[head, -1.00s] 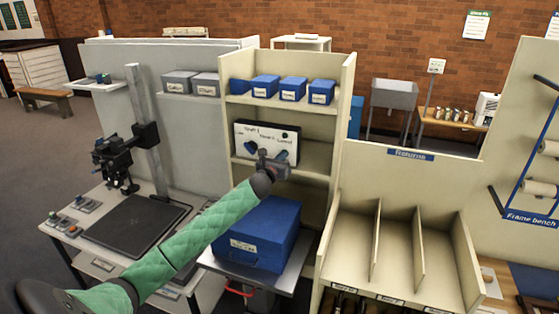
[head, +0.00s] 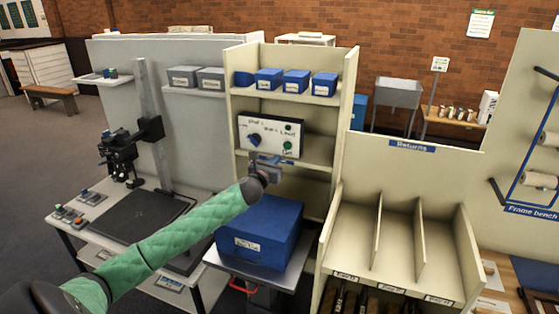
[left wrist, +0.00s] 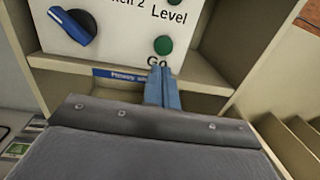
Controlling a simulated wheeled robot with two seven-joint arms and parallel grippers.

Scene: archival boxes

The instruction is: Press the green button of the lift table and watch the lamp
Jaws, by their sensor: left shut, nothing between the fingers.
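A white control panel (head: 243,127) stands on the middle shelf, with a blue knob (head: 254,140) turned at a slant. A round green button (head: 287,145), labelled Go, is at its lower right. A dark green lamp (head: 288,127) is above it, over the word Level; I cannot tell if it is lit. The button also shows in the left wrist view (left wrist: 163,45). My left gripper (head: 265,159) is shut and empty. In the left wrist view its fingertips (left wrist: 160,72) are just below the Go label, apart from the button. My right gripper is not in view.
A large blue box (head: 258,235) sits on the lift table (head: 214,257) below the shelves. Small blue boxes (head: 297,81) line the shelf above the panel. A Returns rack (head: 350,235) stands at right. A camera stand (head: 150,130) is at left.

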